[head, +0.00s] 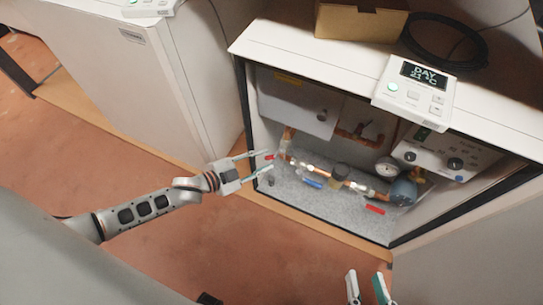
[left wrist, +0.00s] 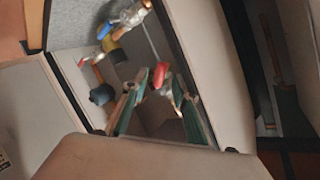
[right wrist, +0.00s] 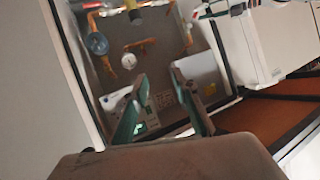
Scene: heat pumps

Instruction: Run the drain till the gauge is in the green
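The gauge (head: 388,167) is a small round white dial on the copper pipework inside the open cabinet; it also shows in the right wrist view (right wrist: 128,61). Its needle and colour zones are too small to read. A small red handle (head: 269,156) is at the left end of the pipework. My left gripper (head: 270,160) is open at that handle, which appears between its fingertips in the left wrist view (left wrist: 160,75); contact cannot be told. My right gripper (head: 367,277) is open and empty, low in front of the cabinet.
A blue handle (head: 313,183) and another red handle (head: 375,209) lie along the pipe. A control panel (head: 447,152) is at the cabinet's right. A thermostat (head: 414,90), cardboard box (head: 361,20) and black cable coil (head: 446,42) are on top. Brown floor is clear in front.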

